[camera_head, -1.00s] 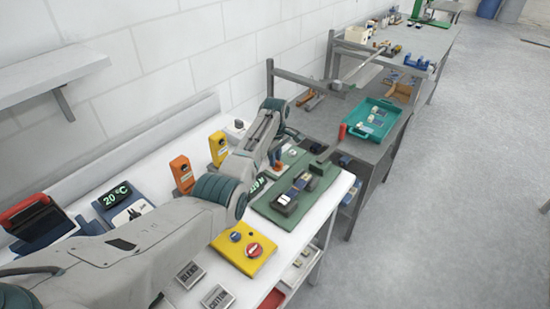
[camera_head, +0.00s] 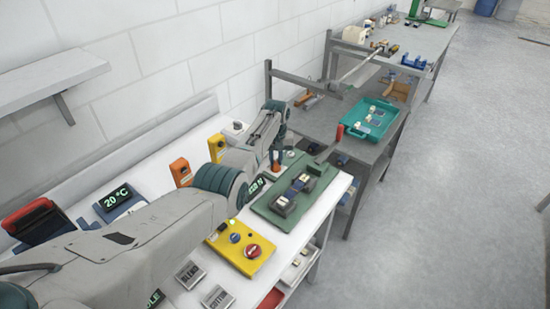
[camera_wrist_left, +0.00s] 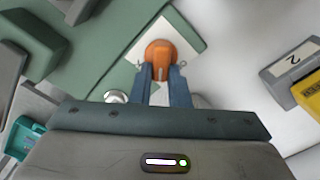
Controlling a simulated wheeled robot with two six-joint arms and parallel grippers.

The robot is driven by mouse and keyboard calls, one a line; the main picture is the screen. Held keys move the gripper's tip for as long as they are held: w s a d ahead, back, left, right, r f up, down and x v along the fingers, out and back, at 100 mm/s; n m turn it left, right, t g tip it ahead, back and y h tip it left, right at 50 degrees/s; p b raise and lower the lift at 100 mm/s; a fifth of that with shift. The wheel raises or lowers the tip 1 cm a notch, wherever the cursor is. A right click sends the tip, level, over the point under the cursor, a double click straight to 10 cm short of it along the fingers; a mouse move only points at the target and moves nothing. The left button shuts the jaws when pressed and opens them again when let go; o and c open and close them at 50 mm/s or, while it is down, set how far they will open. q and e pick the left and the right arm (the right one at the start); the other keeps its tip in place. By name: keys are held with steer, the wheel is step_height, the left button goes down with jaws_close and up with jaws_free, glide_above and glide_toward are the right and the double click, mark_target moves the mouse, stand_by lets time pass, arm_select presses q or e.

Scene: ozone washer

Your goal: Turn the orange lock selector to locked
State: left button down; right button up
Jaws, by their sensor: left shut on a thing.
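The orange lock selector (camera_wrist_left: 160,50) is a round knob on a white square plate (camera_wrist_left: 182,30) in the left wrist view. My left gripper (camera_wrist_left: 165,72) has its two blue-grey fingers shut on the knob, one on each side. In the head view my left gripper (camera_head: 276,165) points down at the plate beside the green board. There the knob is small and mostly hidden by the fingers, so its pointer setting cannot be read. My right gripper is in neither view.
A green board (camera_head: 267,207) with dark blocks lies right of the gripper. A yellow panel (camera_head: 226,255) with a red dial (camera_head: 253,251) is nearer. A teal tray (camera_head: 372,133) sits on the grey table beyond.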

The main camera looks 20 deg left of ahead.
arm_select(q)
steer(key=m, duration=0.3)
steer(key=shift+w+d+r+m, duration=0.1)
steer(key=shift+d+r+m, duration=0.1)
steer(key=shift+m, duration=0.2)
steer(key=shift+d+m+p, duration=0.2)
steer(key=shift+m+p, duration=0.25)
steer(key=shift+m, duration=1.45)
steer(key=c, duration=1.4)
jaws_free()
steer(key=shift+r, duration=0.45)
step_height(320, 180, up, 10)
steer(key=shift+f+b, duration=0.1)
steer(key=shift+b, duration=1.05)
